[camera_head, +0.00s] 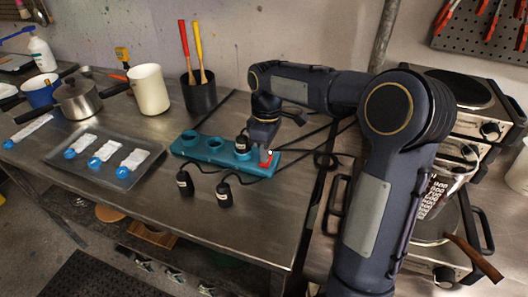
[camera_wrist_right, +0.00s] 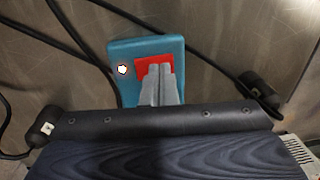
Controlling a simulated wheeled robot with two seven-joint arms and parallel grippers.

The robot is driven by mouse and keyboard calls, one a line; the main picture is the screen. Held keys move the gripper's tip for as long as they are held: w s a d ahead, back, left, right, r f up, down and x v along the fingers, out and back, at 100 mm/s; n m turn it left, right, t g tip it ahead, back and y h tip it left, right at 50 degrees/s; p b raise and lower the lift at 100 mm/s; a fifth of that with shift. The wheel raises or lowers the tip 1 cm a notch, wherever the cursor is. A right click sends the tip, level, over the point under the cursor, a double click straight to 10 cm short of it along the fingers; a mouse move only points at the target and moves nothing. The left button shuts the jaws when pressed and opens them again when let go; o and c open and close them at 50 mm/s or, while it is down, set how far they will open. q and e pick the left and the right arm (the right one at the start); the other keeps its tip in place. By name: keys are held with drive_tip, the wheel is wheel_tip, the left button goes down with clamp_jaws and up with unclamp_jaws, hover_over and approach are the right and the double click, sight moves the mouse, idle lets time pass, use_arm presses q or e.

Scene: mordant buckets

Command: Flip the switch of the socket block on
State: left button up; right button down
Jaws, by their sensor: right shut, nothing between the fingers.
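The teal socket block (camera_head: 222,154) lies on the metal table, with round sockets along its top. Its red switch (camera_head: 265,157) is at the right end; the wrist view shows the switch (camera_wrist_right: 144,68) partly hidden by my fingers. Beside the switch, a small round light (camera_wrist_right: 123,69) looks bright white with an orange rim. My right gripper (camera_head: 266,149) points down over that end. Its fingers (camera_wrist_right: 161,68) are shut with nothing between them, right at the switch; whether they touch it I cannot tell. My left gripper is not in view.
One black plug (camera_head: 242,143) stands in the block; two more (camera_head: 185,183) (camera_head: 224,192) stand in front with trailing cables. A black tool cup (camera_head: 199,94), white container (camera_head: 149,90) and tray (camera_head: 78,165) are left. Stoves (camera_head: 470,120) stand right.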

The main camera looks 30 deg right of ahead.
drive_tip(key=shift+w+d+r, duration=0.1)
drive_tip(key=shift+w+d, duration=0.05)
drive_tip(key=shift+d, duration=0.05)
drive_tip(key=r+p, duration=0.5)
drive_tip(key=shift+a, duration=0.3)
wheel_tip(320, 180, up, 9)
drive_tip(key=s, duration=0.1)
drive_tip(key=shift+a+b, duration=0.3)
drive_tip(key=shift+a, duration=0.1)
drive_tip(key=s+a+f+m+t+y, duration=0.1)
drive_tip(key=s+a+f+m+t, duration=0.1)
drive_tip(key=s, duration=0.5)
drive_tip(key=s+a+f+m+t+y, duration=0.1)
drive_tip(key=s+a+f+m+t, duration=0.1)
drive_tip(key=s, duration=0.6)
drive_tip(key=s+a+f+m+t+y, duration=0.1)
drive_tip(key=s+a+f+m+t, duration=0.1)
drive_tip(key=s+f+m, duration=0.2)
drive_tip(key=s+m, duration=0.1)
drive_tip(key=s, duration=0.2)
drive_tip(key=shift+s+a+f+m, duration=0.25)
drive_tip(key=shift+s+f+m, duration=0.05)
drive_tip(key=shift+f+m, duration=0.1)
